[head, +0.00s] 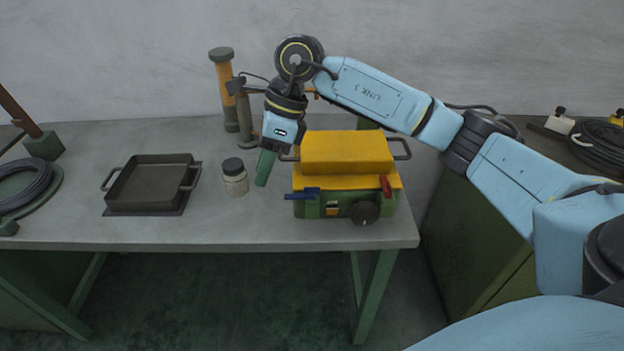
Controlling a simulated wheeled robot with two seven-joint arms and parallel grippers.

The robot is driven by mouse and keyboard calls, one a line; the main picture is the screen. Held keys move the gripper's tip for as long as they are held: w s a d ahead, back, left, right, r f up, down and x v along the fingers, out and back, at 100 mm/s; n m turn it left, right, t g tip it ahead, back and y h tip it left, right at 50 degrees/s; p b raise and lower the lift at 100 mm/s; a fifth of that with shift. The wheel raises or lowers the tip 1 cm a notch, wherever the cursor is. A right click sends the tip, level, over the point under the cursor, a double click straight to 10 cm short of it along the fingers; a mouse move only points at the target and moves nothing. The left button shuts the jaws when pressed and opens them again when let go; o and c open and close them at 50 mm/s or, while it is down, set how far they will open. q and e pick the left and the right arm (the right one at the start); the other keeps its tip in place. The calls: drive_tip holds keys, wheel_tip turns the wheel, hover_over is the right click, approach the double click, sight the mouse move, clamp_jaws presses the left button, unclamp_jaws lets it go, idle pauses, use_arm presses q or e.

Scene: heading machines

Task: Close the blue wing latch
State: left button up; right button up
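The blue wing latch (303,193) is on the front left of a small machine with a yellow lid (346,153) and a green base (335,205). The latch lies roughly level and sticks out to the left. A red latch (386,187) on the front right stands upright. My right gripper (264,168) points down just left of the machine, above and left of the blue latch, apart from it in the picture. Its green fingers overlap in this view, so their gap is hidden. I see nothing held. My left gripper is out of view.
A black knob (364,212) is on the machine's front. A dark-lidded jar (235,178) stands left of my gripper, and a black pan (152,184) farther left. Orange-and-green cylinders (223,75) stand behind. The grey table (230,228) is clear in front of the jar.

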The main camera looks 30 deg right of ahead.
sight(312, 187)
drive_tip(key=d+r+h, duration=0.4)
drive_tip(key=d+h, duration=0.1)
drive_tip(key=d, duration=0.5)
drive_tip(key=shift+m, duration=0.3)
drive_tip(key=f, duration=1.3)
drive_tip(key=shift+w+d+f, duration=0.1)
drive_tip(key=shift+w+f, duration=0.15)
drive_tip(key=shift+f, duration=0.1)
clamp_jaws()
